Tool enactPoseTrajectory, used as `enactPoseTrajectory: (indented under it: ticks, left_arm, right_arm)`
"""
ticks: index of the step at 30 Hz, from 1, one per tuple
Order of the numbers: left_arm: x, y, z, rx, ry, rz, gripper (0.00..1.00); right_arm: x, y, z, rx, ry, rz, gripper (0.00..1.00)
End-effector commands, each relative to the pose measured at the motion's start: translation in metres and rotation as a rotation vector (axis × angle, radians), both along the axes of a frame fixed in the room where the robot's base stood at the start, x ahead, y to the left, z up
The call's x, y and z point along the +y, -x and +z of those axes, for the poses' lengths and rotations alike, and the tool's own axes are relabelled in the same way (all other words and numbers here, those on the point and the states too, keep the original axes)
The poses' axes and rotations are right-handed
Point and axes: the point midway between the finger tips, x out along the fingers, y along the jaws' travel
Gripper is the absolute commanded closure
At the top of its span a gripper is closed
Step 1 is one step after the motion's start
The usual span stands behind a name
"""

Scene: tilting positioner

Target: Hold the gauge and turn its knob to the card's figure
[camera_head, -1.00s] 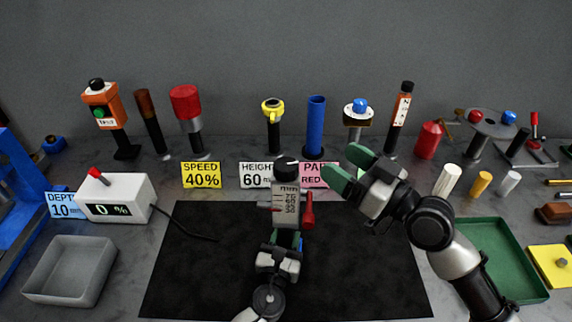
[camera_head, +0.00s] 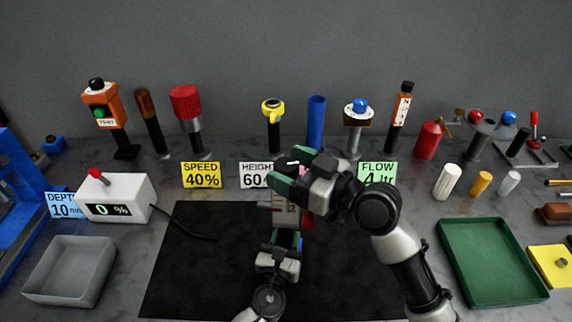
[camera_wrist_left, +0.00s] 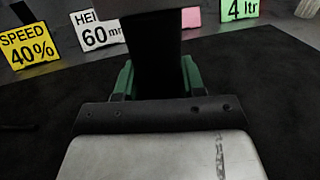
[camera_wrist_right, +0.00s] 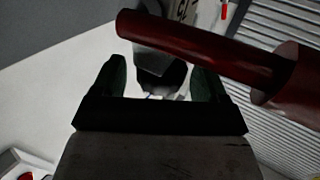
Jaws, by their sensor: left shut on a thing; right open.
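The gauge (camera_head: 280,203) stands upright over the black mat, a grey body with a printed scale and a red side handle (camera_head: 308,217). My left gripper (camera_head: 284,241) is shut on its dark stem, which also shows in the left wrist view (camera_wrist_left: 155,60). My right gripper (camera_head: 287,169) is open at the gauge's top and hides the knob in the head view. In the right wrist view the dark knob (camera_wrist_right: 160,78) sits between the open fingers, with the red handle (camera_wrist_right: 200,48) crossing in front. The HEIGHT card (camera_head: 254,176) reads 60, its right part hidden.
The black mat (camera_head: 190,270) is mostly clear. Behind it stand the SPEED 40% card (camera_head: 201,175), the FLOW 4 ltr card (camera_head: 377,173) and several upright tools. A grey tray (camera_head: 70,270) lies left, a green tray (camera_head: 490,262) right, and a white display box (camera_head: 118,198) at left.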

Motion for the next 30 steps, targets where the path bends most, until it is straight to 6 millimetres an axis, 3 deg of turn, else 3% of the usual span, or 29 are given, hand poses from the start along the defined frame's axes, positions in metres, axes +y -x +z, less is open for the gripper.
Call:
enactPoseTrajectory:
  ticks: [12,22,30]
  left_arm:
    - [0.0003,-0.0001,-0.0003,0.001,0.001,0.001,0.98]
    - [0.0003,-0.0001,-0.0004,0.001,0.001,0.001,0.98]
    - [0.0003,-0.0001,-0.0003,0.001,0.001,0.001,0.98]
  right_arm:
    - [0.0082,-0.0046,-0.0002,0.000,0.001,0.001,0.26]
    - [0.0078,-0.0046,-0.0002,0.000,0.001,0.000,0.76]
    - [0.0084,-0.0047,0.0003,-0.005,0.004,0.033,0.76]
